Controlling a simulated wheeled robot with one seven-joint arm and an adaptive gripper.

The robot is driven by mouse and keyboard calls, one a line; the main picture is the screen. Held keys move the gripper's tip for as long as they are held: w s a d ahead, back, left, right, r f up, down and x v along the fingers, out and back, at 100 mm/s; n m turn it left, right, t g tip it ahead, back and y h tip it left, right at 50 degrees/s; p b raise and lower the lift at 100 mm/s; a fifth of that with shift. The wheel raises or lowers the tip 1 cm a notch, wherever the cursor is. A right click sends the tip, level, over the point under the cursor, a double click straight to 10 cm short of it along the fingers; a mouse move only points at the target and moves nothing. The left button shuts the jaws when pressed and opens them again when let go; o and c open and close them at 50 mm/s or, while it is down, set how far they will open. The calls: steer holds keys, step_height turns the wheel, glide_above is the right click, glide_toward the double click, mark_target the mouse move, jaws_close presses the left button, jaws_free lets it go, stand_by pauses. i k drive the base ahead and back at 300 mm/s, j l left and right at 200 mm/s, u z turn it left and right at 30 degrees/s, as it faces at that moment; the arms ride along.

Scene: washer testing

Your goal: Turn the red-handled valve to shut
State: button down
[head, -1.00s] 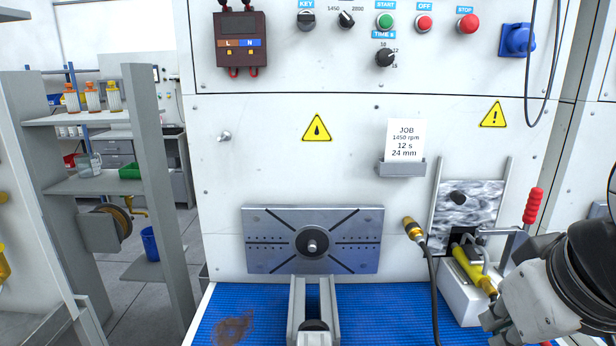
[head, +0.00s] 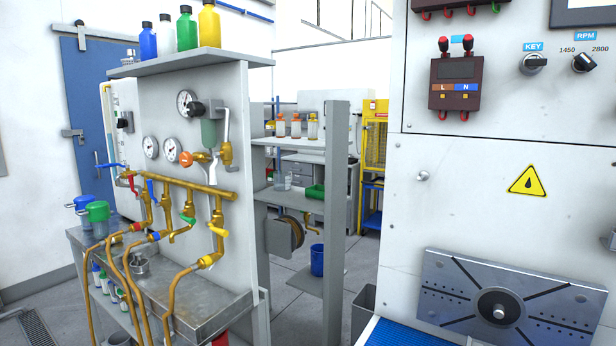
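A small red valve handle (head: 131,184) shows at the left end of the brass manifold (head: 190,187), on the piping of the grey panel (head: 245,255) at the left. It looks steeply tilted, and I cannot tell whether it lies along or across its pipe. My gripper is not in this view.
Brass hoses (head: 172,300) drop in front of the panel over a metal tray (head: 212,312). Blue and green lidded cups (head: 97,212) stand left of it. A grey shelf (head: 335,210) and the test machine (head: 470,170) stand to the right. Some floor (head: 30,290) is clear at far left.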

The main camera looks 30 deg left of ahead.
mark_target(131, 180)
steer(key=u, duration=2.75)
steer(key=i+u, duration=0.3)
steer(key=i, duration=2.95)
steer(key=i+z, duration=0.25)
steer(key=z, duration=0.15)
steer(key=i+j+z, duration=0.15)
steer(key=z, duration=0.25)
steer(key=i+j+z, duration=0.2)
steer(key=z, duration=1.7)
